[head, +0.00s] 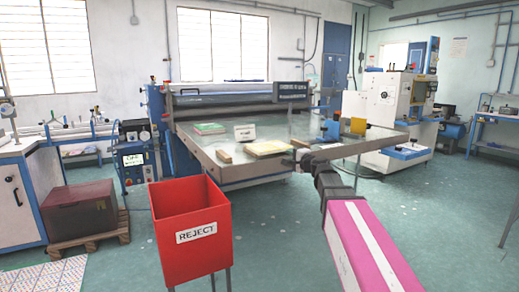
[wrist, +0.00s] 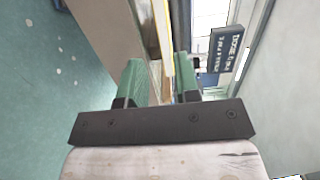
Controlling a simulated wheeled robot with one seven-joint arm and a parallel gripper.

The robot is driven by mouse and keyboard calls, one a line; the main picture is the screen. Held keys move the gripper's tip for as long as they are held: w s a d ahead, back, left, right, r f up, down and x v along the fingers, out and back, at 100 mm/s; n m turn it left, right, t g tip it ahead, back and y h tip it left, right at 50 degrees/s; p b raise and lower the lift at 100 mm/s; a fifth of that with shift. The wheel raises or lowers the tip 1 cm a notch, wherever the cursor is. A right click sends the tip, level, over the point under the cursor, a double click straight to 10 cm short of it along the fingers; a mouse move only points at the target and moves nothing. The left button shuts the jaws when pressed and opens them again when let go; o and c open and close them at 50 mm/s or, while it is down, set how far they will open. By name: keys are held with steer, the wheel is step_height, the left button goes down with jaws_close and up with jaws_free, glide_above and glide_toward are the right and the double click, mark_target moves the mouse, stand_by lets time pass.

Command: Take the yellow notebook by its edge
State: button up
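The yellow notebook (head: 267,147) lies flat near the front edge of the metal table (head: 240,170). In the wrist view it shows edge-on as a thin yellow strip (wrist: 168,45), ahead of my fingers and in the gap between their lines. My gripper (head: 291,162) is at the table's front edge, just right of the notebook. In the wrist view its two green fingers (wrist: 157,66) stand apart with nothing seen gripped between them. Whether a finger touches the notebook cannot be told.
Small wooden blocks (head: 224,156) lie near the notebook. A green notebook (head: 209,128) and a white sign (head: 245,133) are behind it. A blue holder (head: 330,129) and a yellow block (head: 358,126) are at the right. A red REJECT bin (head: 190,260) stands in front.

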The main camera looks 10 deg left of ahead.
mark_target(276, 147)
steer(key=x, duration=1.1)
steer(key=shift+a+r, duration=0.2)
steer(key=shift+r, duration=0.05)
steer(key=shift+s, duration=0.1)
steer(key=shift+c, duration=0.3)
jaws_close()
